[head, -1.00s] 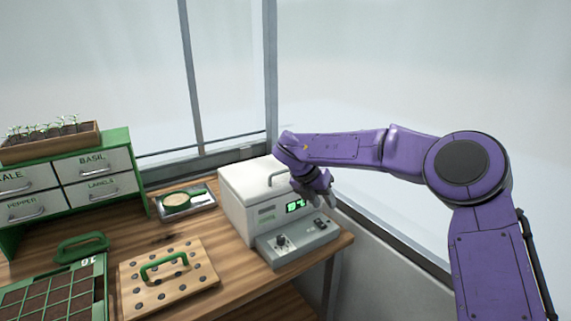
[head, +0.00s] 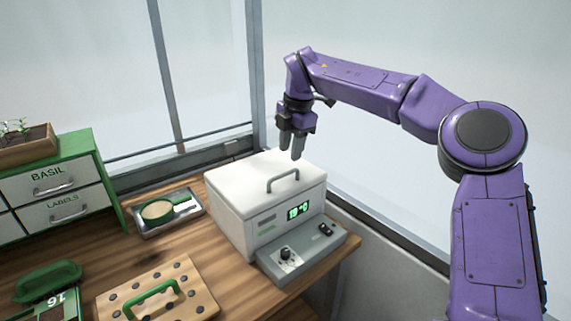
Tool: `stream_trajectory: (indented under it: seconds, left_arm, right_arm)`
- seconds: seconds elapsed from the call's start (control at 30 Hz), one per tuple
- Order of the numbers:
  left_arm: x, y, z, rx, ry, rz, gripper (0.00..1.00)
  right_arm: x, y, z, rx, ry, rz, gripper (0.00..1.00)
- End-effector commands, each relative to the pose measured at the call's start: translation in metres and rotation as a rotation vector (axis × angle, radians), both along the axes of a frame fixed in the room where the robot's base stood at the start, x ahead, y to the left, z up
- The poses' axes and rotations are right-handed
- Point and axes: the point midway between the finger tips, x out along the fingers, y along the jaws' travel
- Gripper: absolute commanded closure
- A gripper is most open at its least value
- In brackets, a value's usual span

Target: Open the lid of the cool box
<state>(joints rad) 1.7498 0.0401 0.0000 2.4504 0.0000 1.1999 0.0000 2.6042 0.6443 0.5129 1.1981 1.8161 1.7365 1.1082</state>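The cool box (head: 225,208) is a white box on the wooden bench, with a green display on its front. Its lid (head: 262,178) is down, with a grey bar handle (head: 283,180) near the front edge of the top. My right gripper (head: 291,152) points down above the back part of the lid, behind the handle. Its two fingers show a gap between them with nothing in it. The fingertips look apart from the handle; their exact height over the lid is hard to tell. My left gripper is out of view.
A grey control unit (head: 303,255) with a knob and switches stands in front of the cool box. A metal tray (head: 148,229) with a green-handled sieve lies to its left. A wooden dibber board (head: 196,290) is front left. Green drawers (head: 108,178) stand at far left. Windows run behind the bench.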

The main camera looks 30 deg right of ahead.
Motion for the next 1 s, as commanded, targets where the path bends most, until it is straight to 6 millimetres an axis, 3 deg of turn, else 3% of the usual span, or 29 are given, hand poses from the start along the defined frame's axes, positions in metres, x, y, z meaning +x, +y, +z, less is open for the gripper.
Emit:
stream_trajectory:
  seconds: [0.1, 0.3, 0.63, 0.77, 1.0]
  left_arm:
    - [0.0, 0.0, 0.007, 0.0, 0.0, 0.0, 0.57]
    - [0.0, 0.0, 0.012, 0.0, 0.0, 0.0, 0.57]
    - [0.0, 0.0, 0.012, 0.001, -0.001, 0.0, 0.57]
    - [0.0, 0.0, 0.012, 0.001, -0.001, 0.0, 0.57]
    - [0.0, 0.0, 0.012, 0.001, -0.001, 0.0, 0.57]
  right_arm:
    - [0.005, 0.001, -0.027, 0.0, 0.005, 0.002, 0.62]
    - [0.011, 0.0, -0.058, 0.0, 0.003, -0.001, 0.62]
    - [0.012, 0.0, -0.066, -0.001, 0.001, -0.002, 0.62]
    - [0.012, 0.0, -0.066, -0.001, 0.001, -0.002, 1.0]
    - [0.012, 0.0, -0.065, -0.001, 0.001, -0.001, 1.0]
